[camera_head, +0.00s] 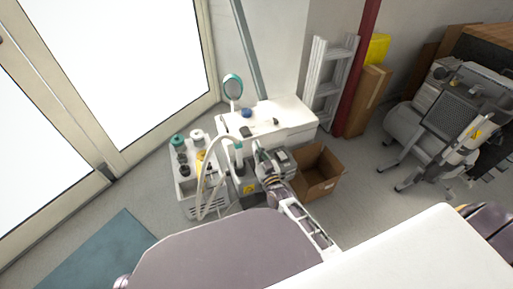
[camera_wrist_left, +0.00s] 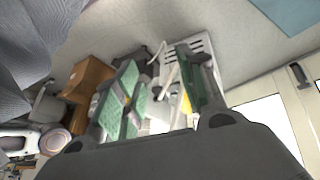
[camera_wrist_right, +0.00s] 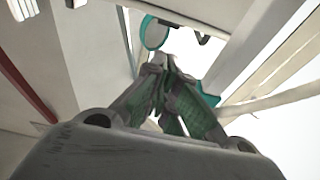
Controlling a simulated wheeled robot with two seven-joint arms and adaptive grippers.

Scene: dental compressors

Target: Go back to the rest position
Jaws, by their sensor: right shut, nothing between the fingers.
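My right arm reaches over the dental unit in the head view, with its gripper (camera_head: 257,152) in front of the white cabinet. In the right wrist view the green-padded fingers of this gripper (camera_wrist_right: 172,72) meet at the tips, and nothing is between them. My left gripper does not show clearly in the head view. In the left wrist view its two green-padded fingers (camera_wrist_left: 160,88) stand wide apart with no object held between them. Behind them are the dental unit and the floor.
A white dental unit (camera_head: 188,187) with hoses and bottles stands beside a white cabinet (camera_head: 290,113). An open cardboard box (camera_head: 322,184) is right of my right gripper. A compressor (camera_head: 405,127) stands at the far right, a ladder (camera_head: 326,80) behind.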

